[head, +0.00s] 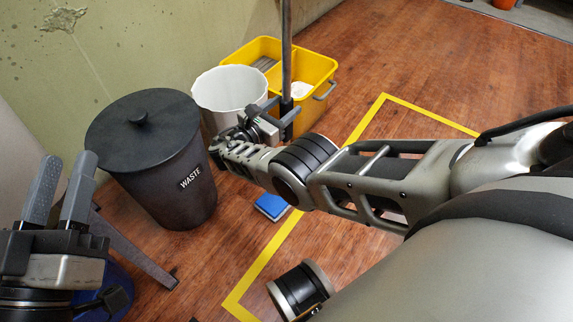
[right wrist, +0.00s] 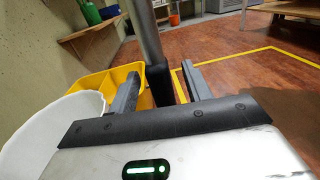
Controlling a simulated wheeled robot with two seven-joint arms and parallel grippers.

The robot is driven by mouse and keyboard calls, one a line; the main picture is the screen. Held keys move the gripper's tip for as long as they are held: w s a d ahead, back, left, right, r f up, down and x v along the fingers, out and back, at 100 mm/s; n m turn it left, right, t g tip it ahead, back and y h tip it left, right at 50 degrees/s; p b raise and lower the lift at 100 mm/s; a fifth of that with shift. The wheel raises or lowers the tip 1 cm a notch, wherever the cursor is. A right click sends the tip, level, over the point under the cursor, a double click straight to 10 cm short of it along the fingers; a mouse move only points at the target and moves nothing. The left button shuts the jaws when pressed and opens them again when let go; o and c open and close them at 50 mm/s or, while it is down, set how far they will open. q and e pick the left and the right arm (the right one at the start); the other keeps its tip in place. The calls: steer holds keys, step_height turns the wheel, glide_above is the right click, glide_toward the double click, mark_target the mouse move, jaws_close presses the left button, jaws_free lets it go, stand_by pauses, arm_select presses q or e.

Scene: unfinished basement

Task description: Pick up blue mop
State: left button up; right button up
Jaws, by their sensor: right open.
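The mop's grey pole (head: 286,48) stands nearly upright in the head view, with a black sleeve lower down. A blue block-like piece (head: 272,206), probably the mop head, lies on the floor below; my arm hides how it joins the pole. My right gripper (head: 283,110) is open at the black sleeve. In the right wrist view, the pole (right wrist: 147,35) stands between the two separated fingers (right wrist: 160,90); contact cannot be told. My left gripper (head: 67,172) is at the lower left, its fingers apart and empty, far from the mop.
A black waste bin (head: 170,195) with a lid stands left of the mop. A white bucket (head: 228,88) and a yellow mop bucket (head: 310,72) stand close behind the pole. Yellow tape (head: 262,268) marks the wooden floor, which is open to the right.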

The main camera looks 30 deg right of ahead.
steer(key=shift+w+d, duration=0.2)
steer(key=shift+d, duration=0.6)
jaws_close()
steer(key=shift+w+r, duration=0.1)
steer(key=shift+r, duration=0.15)
